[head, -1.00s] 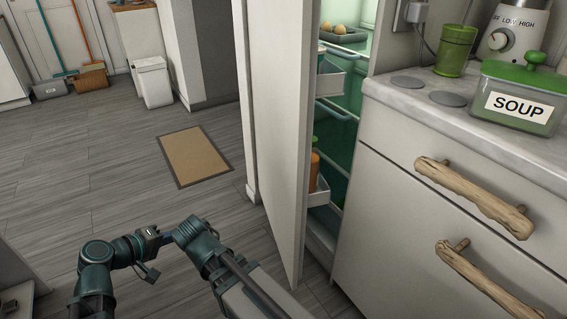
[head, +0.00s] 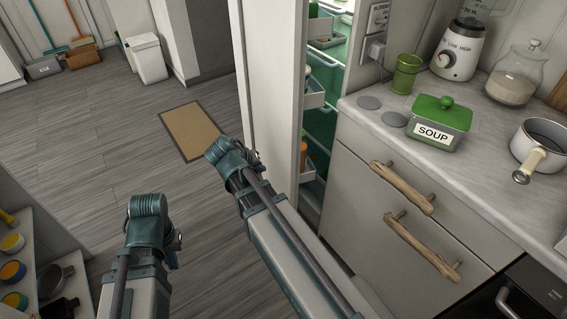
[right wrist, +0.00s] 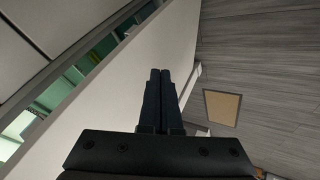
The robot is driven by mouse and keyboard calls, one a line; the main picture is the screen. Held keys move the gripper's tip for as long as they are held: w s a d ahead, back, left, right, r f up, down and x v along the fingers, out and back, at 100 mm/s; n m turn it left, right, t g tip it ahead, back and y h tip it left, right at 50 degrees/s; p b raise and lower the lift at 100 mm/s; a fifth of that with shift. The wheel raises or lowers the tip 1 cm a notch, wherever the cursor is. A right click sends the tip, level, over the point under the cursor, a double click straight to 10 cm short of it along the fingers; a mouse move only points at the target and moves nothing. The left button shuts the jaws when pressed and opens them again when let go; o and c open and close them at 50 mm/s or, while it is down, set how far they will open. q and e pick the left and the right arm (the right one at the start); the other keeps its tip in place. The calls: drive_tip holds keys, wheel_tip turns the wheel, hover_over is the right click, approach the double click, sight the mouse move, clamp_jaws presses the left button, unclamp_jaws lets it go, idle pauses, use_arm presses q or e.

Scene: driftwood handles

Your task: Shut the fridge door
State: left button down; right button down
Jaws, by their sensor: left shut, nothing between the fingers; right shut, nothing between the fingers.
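The fridge door (head: 267,62) stands open in the head view, its plain pale outer face towards the left. The open fridge interior (head: 325,124), lit green, shows between the door and the counter. In the right wrist view my right gripper (right wrist: 160,73) is shut and empty, its fingers over the door's pale panel (right wrist: 122,73). I cannot tell whether they touch it. In the head view my right arm crosses the door's lower part and its gripper is hidden. My left arm is at the lower middle-left, away from the door; its gripper cannot be made out.
The counter (head: 369,122) is right of the fridge, with a soup container (head: 439,124), a pot (head: 545,150) and drawers with driftwood handles (head: 403,188). A shelf of jars (head: 12,270) is at the lower left. Open floor with a mat (head: 197,130) lies left of the door.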

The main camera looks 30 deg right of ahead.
drive_tip(key=shift+w+d+f+b, duration=0.35)
drive_tip(key=shift+d+f+b, duration=0.95)
drive_tip(key=shift+d, duration=0.25)
drive_tip(key=shift+w+d+f+b, duration=0.3)
drive_tip(key=shift+d+f+b, duration=1)
drive_tip(key=shift+d, duration=0.3)
drive_tip(key=shift+w+d+f+b, duration=0.35)
drive_tip(key=shift+d+f+b, duration=0.85)
drive_tip(key=shift+d+b, duration=0.3)
drive_tip(key=s+d, duration=0.1)
drive_tip(key=d, duration=0.8)
drive_tip(key=shift+s, duration=0.2)
drive_tip(key=shift+d, duration=0.1)
